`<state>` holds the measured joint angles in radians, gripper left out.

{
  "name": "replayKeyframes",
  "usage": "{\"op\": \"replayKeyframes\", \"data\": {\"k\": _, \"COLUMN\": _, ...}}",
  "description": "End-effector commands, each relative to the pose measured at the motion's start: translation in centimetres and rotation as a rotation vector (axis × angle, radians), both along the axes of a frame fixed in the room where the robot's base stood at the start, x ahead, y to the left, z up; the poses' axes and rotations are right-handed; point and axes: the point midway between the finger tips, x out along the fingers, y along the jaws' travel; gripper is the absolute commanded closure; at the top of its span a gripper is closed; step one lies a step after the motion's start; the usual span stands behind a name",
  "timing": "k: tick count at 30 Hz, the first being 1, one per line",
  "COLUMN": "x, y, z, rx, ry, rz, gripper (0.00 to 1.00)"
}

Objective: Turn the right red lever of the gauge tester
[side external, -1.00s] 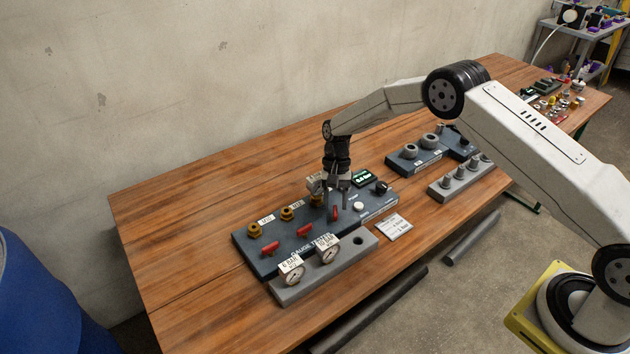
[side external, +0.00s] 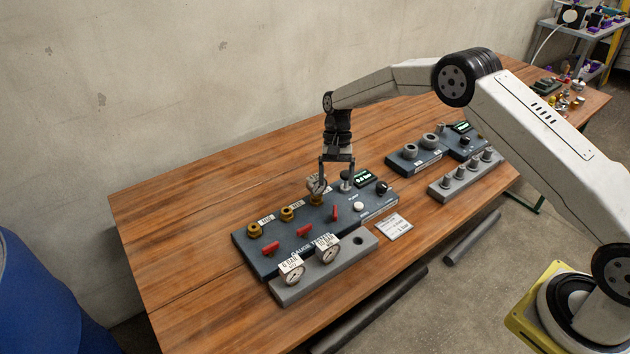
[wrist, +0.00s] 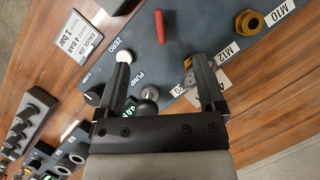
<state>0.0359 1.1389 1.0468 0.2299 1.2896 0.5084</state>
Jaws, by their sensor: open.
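The gauge tester (side external: 249,262) is a dark blue-grey panel on the wooden table. Its right red lever (side external: 335,214) points at a different angle from the middle red lever (side external: 304,230) and the left red lever (side external: 270,248). My gripper (side external: 336,182) is open and empty above the panel's back, behind the right lever and apart from it. In the wrist view, a red lever (wrist: 160,27) lies ahead of my gripper (wrist: 160,65), between the lines of its two fingers. A gauge (side external: 316,184) sits on the right brass port, partly hidden by a finger.
A grey holder (side external: 300,290) with two tagged gauges stands in front of the tester. A white button (side external: 358,207) and a black knob (side external: 382,187) are to the lever's right. A label card (side external: 394,227) lies on the table. The table to the left is clear.

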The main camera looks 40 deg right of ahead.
Motion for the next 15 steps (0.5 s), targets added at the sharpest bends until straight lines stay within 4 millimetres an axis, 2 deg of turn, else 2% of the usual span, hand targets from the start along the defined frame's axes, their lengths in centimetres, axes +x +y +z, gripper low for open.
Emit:
{"op": "replayKeyframes", "data": {"k": 5, "x": 0.0, "y": 0.0, "z": 1.4, "rx": 0.0, "ry": -0.002, "rz": 0.001, "gripper": 0.0}}
{"op": "replayKeyframes", "data": {"k": 12, "x": 0.1, "y": 0.0, "z": 5.4, "rx": 0.0, "ry": -0.004, "rz": 0.001, "gripper": 0.0}}
{"op": "replayKeyframes", "data": {"k": 15, "x": -0.2, "y": 0.2, "z": 4.9, "rx": -0.004, "ry": -0.012, "rz": -0.102, "gripper": 0.0}}
